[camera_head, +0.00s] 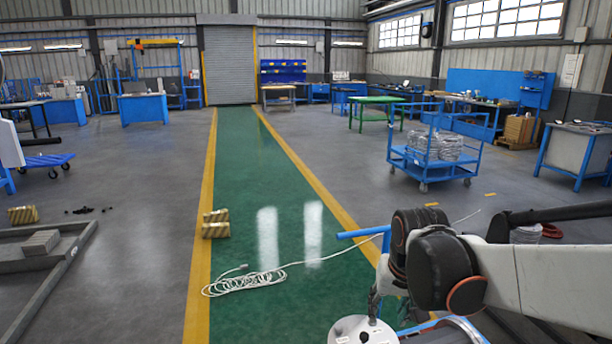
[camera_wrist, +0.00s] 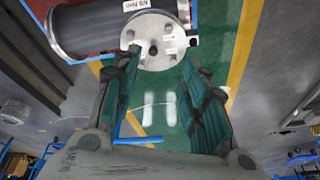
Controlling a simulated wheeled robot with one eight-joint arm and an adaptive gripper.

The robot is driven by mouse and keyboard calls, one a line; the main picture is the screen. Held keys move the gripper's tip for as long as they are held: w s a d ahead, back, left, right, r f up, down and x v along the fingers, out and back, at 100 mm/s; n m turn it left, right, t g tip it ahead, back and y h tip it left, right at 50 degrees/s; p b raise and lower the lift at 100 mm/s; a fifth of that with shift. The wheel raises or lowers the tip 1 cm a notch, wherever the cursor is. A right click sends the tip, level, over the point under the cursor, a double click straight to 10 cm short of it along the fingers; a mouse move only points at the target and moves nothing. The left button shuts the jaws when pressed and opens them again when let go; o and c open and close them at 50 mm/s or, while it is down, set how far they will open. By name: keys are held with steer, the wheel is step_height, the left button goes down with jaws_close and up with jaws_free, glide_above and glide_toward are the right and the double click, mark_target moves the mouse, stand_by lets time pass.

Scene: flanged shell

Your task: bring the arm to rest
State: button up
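The flanged shell (camera_wrist: 95,30) shows at the top of the wrist view as a dark grey cylinder with a pale round flange (camera_wrist: 158,40) at its right end. A white label sits on it. In the head view the flange (camera_head: 361,331) shows at the bottom edge, partly cut off. My gripper (camera_wrist: 163,62) is open, with its two dark fingers spread apart and empty space between them. The fingertips are close to the flange; I cannot tell whether they touch it. In the head view my arm covers most of the gripper.
A blue bar (camera_head: 362,234) stands beside my arm. A blue cart (camera_head: 430,164) stands to the right, a grey low frame (camera_head: 62,270) to the left. The lane's far part is clear.

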steer(key=s+d+r+t, duration=0.1)
steer(key=s+r+t, duration=0.1)
steer(key=s, duration=0.6)
steer(key=s+d+r+n+t, duration=0.1)
steer(key=s+r, duration=0.1)
steer(key=s, duration=0.6)
steer(key=shift+s+d+n+t, duration=0.15)
steer(key=shift+d+n+t, duration=0.15)
steer(key=shift+t, duration=0.1)
